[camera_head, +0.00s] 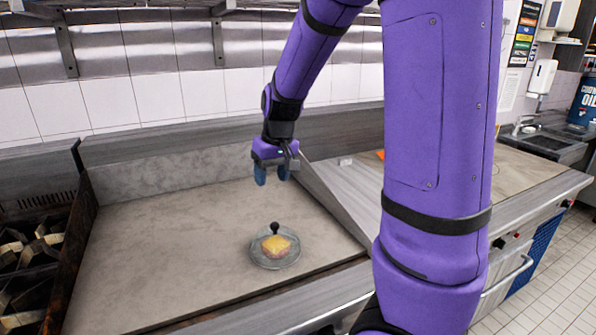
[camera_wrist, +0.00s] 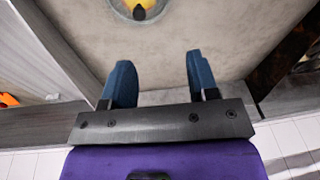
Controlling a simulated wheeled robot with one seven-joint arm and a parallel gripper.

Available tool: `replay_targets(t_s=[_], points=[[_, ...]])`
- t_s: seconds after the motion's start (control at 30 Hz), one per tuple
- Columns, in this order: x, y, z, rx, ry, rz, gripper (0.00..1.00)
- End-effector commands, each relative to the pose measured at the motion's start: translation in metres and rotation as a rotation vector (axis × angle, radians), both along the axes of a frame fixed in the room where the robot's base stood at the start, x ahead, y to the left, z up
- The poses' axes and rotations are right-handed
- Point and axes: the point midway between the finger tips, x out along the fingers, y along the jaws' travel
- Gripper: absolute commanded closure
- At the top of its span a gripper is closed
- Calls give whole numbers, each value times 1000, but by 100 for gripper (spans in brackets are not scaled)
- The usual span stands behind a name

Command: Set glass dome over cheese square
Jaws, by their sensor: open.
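The clear glass dome (camera_head: 259,256) stands upright on the flat grey work surface, with a dark round knob (camera_head: 275,228) on top. The yellow cheese square (camera_head: 276,246) shows through the glass, inside the dome's outline. My gripper (camera_head: 272,181) is open and empty, above and behind the dome in the head view, apart from it. In the wrist view, the two blue fingers of my gripper (camera_wrist: 158,62) are spread with nothing between them. The dome's edge (camera_wrist: 117,10), dark knob (camera_wrist: 139,12) and a bit of yellow cheese are cut off at the top.
The grey surface (camera_head: 165,250) around the dome is clear. A stove with dark grates (camera_head: 30,250) lies at the left. A raised metal edge (camera_head: 335,208) borders the right side, and a tiled wall (camera_head: 110,103) stands behind. An orange item (camera_wrist: 9,99) lies beyond the edge.

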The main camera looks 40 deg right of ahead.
Motion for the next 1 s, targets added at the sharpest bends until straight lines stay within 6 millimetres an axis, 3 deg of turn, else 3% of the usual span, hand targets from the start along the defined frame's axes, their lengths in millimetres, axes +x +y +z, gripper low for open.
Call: replay_targets(t_s=[0.03,0.2,0.5,0.8,1.0], points=[[-11,7,15,15,-24,9,46],[-49,32,53,43,-78,43,46],[-126,67,103,21,-179,94,46],[-197,90,123,-65,-263,113,46],[-216,95,124,-99,-285,113,46]])
